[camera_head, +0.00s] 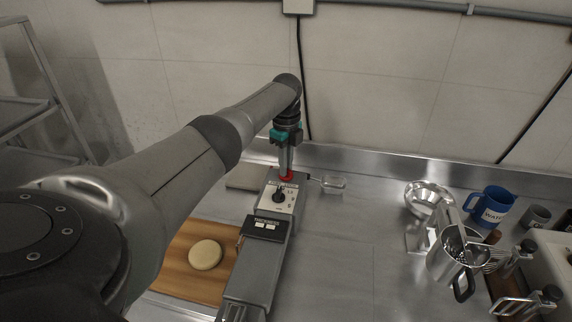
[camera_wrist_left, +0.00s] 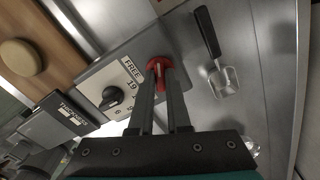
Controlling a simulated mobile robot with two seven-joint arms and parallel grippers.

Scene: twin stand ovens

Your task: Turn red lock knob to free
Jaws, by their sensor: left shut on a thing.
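The red lock knob (camera_head: 286,178) sits at the far end of a grey machine's top, mostly hidden by my gripper in the head view. In the left wrist view the red knob (camera_wrist_left: 159,63) shows between and behind my fingertips, beside a label reading "FREE". My left gripper (camera_head: 285,171) points down over the knob and is shut on it; its two fingers also show in the left wrist view (camera_wrist_left: 160,75). A black dial (camera_head: 279,196) on a white plate lies just in front of the knob. My right gripper is not in view.
A wooden board (camera_head: 185,262) with a pale round disc (camera_head: 205,254) lies left of the machine (camera_head: 252,280). A clear scoop (camera_head: 333,183) lies right of the knob. A metal pitcher (camera_head: 450,262) and blue mug (camera_head: 490,206) stand right. The counter between is clear.

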